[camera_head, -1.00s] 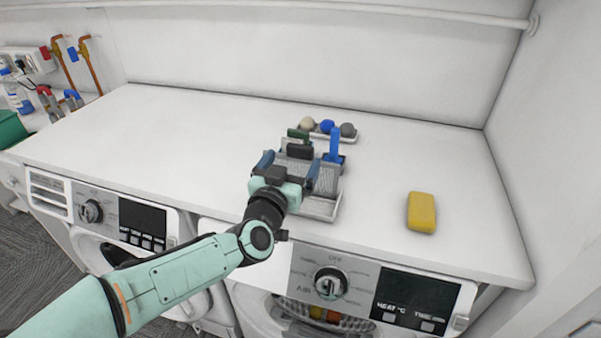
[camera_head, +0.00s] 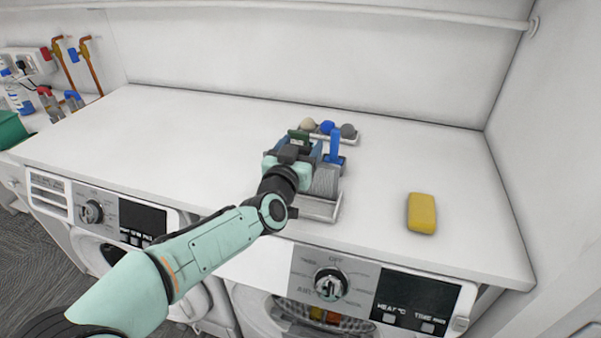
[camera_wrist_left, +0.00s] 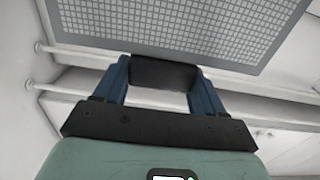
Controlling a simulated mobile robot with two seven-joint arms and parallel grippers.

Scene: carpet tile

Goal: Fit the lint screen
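My left gripper (camera_head: 303,150) is over the far part of the white tray (camera_head: 318,210) on the counter. In the left wrist view its blue fingers (camera_wrist_left: 162,82) are on both sides of a black handle (camera_wrist_left: 165,73) and appear to touch its ends. The handle belongs to a pale mesh lint screen (camera_wrist_left: 185,25) with a grey rim, which extends beyond the fingers. In the head view the gripper hides most of the handle. A grey mesh surface (camera_head: 325,180) shows right of the gripper. A green-handled piece (camera_head: 299,136) stands just behind. My right gripper is not in view.
A blue upright handle (camera_head: 335,147) stands close right of the gripper. Behind is a small tray with three balls (camera_head: 327,127). A yellow block (camera_head: 422,212) lies to the right. The left counter is clear. A dryer panel (camera_head: 375,285) is below the front edge.

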